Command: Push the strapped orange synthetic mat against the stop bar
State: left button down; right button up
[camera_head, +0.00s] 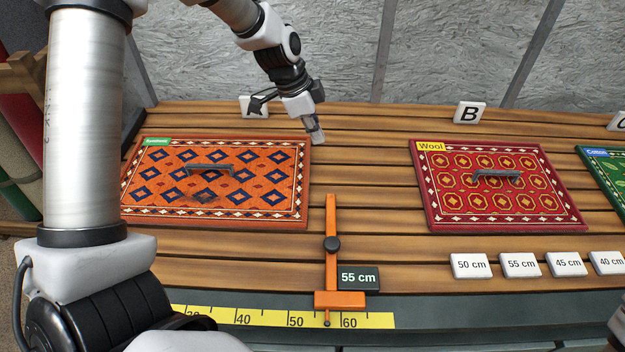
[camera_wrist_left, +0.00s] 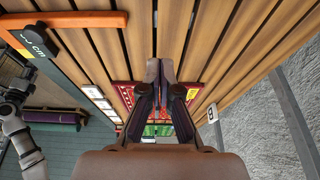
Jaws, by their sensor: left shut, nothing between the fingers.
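The orange synthetic mat (camera_head: 262,206), with blue diamonds, a green label and a grey strap handle (camera_head: 210,169), lies flat on the slatted bench at the left. The orange stop bar (camera_head: 331,218) stands to its right, with a narrow strip of wood between the two. The bar also shows at upper left in the left wrist view (camera_wrist_left: 80,19). My left gripper (camera_head: 318,137) is shut and empty, just beyond the mat's far right corner. Its closed fingers show in the left wrist view (camera_wrist_left: 162,72). My right gripper is not clearly seen.
A red wool mat (camera_head: 500,187) with a handle lies right of the bar, and a green cotton mat (camera_head: 606,168) is farther right. A 55 cm sign (camera_head: 358,278) sits beside the bar above a yellow ruler (camera_head: 265,317). Bare slats lie between bar and wool mat.

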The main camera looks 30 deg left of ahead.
aim_at(304, 176)
pick_arm(q)
jog(key=x, duration=0.4)
jog(key=b+x, duration=0.1)
jog(key=x, duration=0.4)
jog(key=a+b+x, duration=0.1)
jog(key=x, duration=0.3)
jog(key=shift+w+f, duration=0.1)
jog(key=shift+f, duration=0.25)
jog(key=s+a+p, duration=0.2)
jog(key=a+p, duration=0.1)
jog(key=shift+r, duration=0.35)
jog(key=shift+s+a+f, duration=0.1)
jog(key=shift+s+a, duration=0.1)
jog(key=shift+a, duration=0.1)
jog(key=shift+w+d+f, duration=0.15)
jog(key=s+a+p, duration=0.1)
jog(key=a+p, duration=0.1)
jog(key=a, duration=0.1)
jog(key=shift+s+r, duration=0.2)
jog(key=shift+s, duration=0.2)
jog(key=shift+d+f, duration=0.1)
jog(key=shift+f, duration=0.05)
pick_arm(e)
jog(key=shift+w+d+r, duration=0.1)
jog(key=shift+w+r, duration=0.15)
jog(key=shift+r, duration=0.55)
jog(key=shift+f, duration=0.1)
